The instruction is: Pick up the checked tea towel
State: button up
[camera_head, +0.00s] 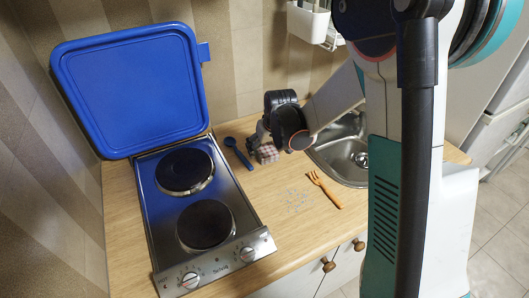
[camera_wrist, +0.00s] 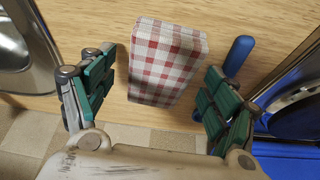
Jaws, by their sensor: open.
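The checked tea towel (camera_wrist: 165,60) is a folded red and white block on the wooden worktop. In the wrist view it lies between the two spread fingers of my gripper (camera_wrist: 158,68), with gaps on both sides. My gripper is open and holds nothing. In the head view the towel (camera_head: 268,154) is small, and my gripper (camera_head: 266,138) is right above and beside it, partly hiding it. Whether the fingers reach down to the towel's height is hard to tell.
A two-plate hob (camera_head: 226,225) with its blue lid (camera_head: 135,90) raised stands left. A blue spoon (camera_head: 238,153) lies close beside the towel. A sink (camera_head: 342,158) is to the right. An orange fork (camera_head: 325,189) lies in front on the worktop (camera_head: 270,225).

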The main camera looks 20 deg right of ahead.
aim_at(266, 149)
jog(key=c, duration=1.2)
jog(key=shift+o, duration=0.2)
jog(key=shift+r, duration=0.15)
notch_tip(266, 149, up, 20)
jog(key=p, duration=0.6)
